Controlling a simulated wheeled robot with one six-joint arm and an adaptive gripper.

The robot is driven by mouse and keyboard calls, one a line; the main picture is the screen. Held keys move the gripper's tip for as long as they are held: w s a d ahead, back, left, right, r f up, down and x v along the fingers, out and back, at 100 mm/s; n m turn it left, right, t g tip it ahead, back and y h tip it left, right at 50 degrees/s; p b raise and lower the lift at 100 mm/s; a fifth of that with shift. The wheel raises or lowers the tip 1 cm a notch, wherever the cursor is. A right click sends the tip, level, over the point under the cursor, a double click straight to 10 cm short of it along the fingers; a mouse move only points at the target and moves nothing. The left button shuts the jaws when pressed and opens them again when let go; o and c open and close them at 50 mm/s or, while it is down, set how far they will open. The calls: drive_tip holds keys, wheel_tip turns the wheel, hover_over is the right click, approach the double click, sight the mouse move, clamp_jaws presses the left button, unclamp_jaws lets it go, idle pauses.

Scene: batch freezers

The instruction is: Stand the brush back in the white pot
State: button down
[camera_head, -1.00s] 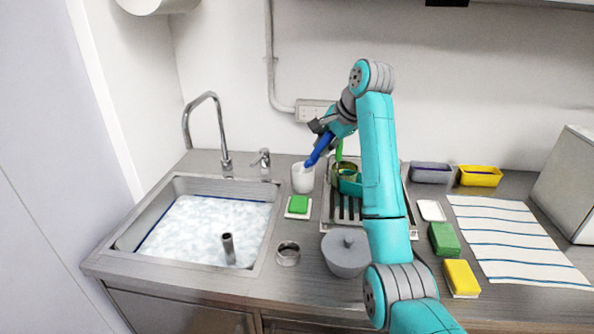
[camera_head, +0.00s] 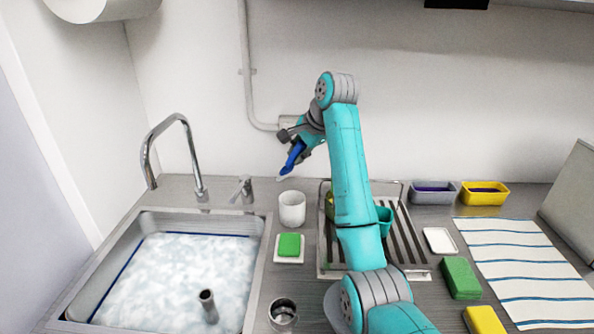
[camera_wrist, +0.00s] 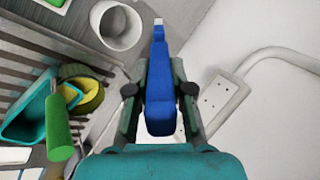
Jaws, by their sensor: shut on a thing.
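The blue brush (camera_head: 292,158) is in my gripper (camera_head: 299,148), which is shut on it. The brush slants, its pale tip pointing down and left, above the back of the white pot (camera_head: 292,209) and apart from it. The pot stands upright on the steel counter, between sink and drying rack, and looks empty. In the wrist view the brush (camera_wrist: 159,75) lies between the fingers (camera_wrist: 158,92), its pale tip pointing away from me. The white pot (camera_wrist: 118,24) is just left of that tip, its open mouth in view.
A green sponge (camera_head: 289,244) on a white dish sits in front of the pot. The foamy sink (camera_head: 258,240) is left. The drying rack (camera_head: 408,250) holds a teal container (camera_head: 384,221). A tap (camera_head: 198,165) stands behind the sink.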

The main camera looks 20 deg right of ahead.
drive_tip(key=shift+f, duration=2)
drive_tip(key=shift+f, duration=0.45)
drive_tip(key=c, duration=1)
unclamp_jaws()
drive_tip(key=shift+c, duration=0.2)
drive_tip(key=shift+r, duration=0.1)
